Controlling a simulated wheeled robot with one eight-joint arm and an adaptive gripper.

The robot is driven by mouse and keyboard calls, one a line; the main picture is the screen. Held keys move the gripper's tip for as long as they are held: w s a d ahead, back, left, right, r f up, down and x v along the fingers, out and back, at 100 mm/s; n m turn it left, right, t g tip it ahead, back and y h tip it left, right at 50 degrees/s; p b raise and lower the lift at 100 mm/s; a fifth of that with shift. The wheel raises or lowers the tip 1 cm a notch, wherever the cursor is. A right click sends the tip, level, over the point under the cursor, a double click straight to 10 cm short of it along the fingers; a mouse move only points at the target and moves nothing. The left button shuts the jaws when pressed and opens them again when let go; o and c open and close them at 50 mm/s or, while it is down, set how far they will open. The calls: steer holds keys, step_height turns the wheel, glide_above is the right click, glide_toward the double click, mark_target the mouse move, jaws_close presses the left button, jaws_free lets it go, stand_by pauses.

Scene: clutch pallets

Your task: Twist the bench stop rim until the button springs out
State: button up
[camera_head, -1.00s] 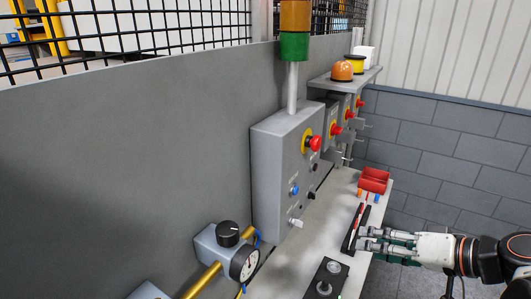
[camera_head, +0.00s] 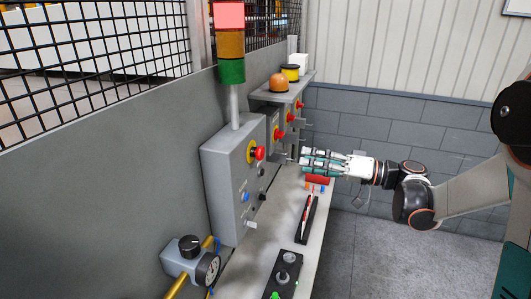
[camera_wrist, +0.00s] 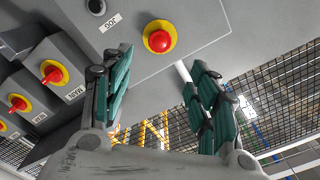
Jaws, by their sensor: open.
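A red mushroom button (camera_head: 259,153) on a yellow collar sits high on the front of the near grey control box (camera_head: 213,178). In the wrist view this button (camera_wrist: 159,41) appears above and between my fingertips, apart from them. I cannot read a label naming it as the bench stop. My gripper (camera_head: 303,162) is open and empty, to the right of the box over the far part of the bench. In the wrist view my gripper (camera_wrist: 160,65) has its green-padded fingers spread, with nothing between them.
A gauge (camera_head: 208,270) stands near left. A red-handled tool (camera_head: 306,215) and a red bin (camera_head: 317,181) are on the bench.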

mark_target(263, 153)
steer(key=x, duration=1.2)
steer(key=shift+a+f, duration=0.1)
